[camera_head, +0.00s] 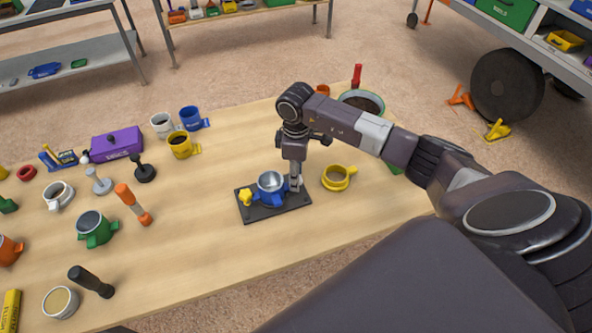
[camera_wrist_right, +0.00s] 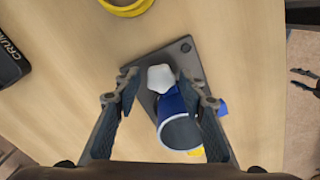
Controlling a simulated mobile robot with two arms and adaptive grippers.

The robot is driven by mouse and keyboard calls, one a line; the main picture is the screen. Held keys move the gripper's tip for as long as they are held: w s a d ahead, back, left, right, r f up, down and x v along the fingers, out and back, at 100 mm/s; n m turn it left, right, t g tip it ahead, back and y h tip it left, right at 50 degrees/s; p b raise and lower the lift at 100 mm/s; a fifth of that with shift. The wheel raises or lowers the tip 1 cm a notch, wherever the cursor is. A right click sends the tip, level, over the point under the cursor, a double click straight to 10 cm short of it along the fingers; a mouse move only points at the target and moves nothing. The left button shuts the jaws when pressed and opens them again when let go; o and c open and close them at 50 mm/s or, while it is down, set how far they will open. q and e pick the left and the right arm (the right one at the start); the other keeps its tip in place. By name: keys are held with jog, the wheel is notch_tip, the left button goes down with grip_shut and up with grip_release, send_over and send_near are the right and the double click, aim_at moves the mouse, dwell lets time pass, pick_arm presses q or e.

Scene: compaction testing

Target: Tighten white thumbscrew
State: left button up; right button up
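The white thumbscrew (camera_wrist_right: 160,77) shows in the right wrist view on a dark base plate (camera_wrist_right: 187,52), beside a blue mould (camera_wrist_right: 172,107) with a grey hollow inside. A yellow thumbscrew (camera_wrist_right: 197,152) is partly hidden at the mould's other side. My right gripper (camera_wrist_right: 163,84) is open, its fingers on either side of the white thumbscrew with gaps visible; contact cannot be told. In the head view my right gripper (camera_head: 296,183) points down at the right of the blue mould (camera_head: 268,196), mostly hiding the white thumbscrew. The yellow thumbscrew (camera_head: 245,197) is at the left. My left gripper is not in view.
A yellow ring-shaped holder (camera_head: 338,178) stands right of the plate. A bowl of dark material (camera_head: 362,103) is behind my right arm. Cups, tampers, a purple box (camera_head: 116,148) and coloured moulds fill the table's left. Bare wood lies in front of the plate.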

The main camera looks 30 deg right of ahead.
jog(key=shift+r, duration=0.15)
notch_tip(320, 180, up, 6)
jog(key=p, duration=0.5)
notch_tip(320, 180, up, 12)
dwell(0.4)
